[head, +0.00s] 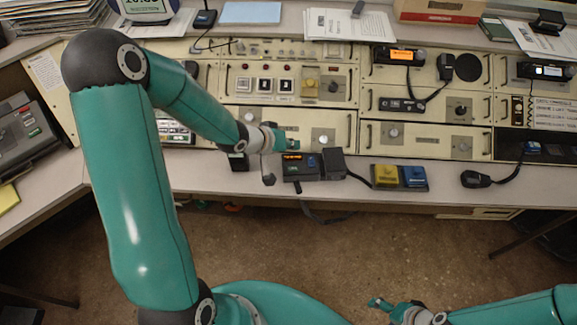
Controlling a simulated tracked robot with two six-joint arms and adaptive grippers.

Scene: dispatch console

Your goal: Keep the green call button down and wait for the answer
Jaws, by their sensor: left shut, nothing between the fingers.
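A dark desk unit (310,172) with an orange-lit display stands near the front edge of the console. I cannot tell whether this is the call button or whether anything is pressed. My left gripper (286,145) reaches in from the left and is shut and empty, at the unit's back left in the picture. I cannot tell if it touches the unit. My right gripper (387,305) hangs over the floor at the bottom right, far from the console; its finger opening is unclear.
A yellow and blue button box (400,177) stands to the right of the unit. A hand microphone (477,179) lies further right with its cord. Console panels with knobs and radios (402,56) rise behind. A desk phone (25,132) sits at the left.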

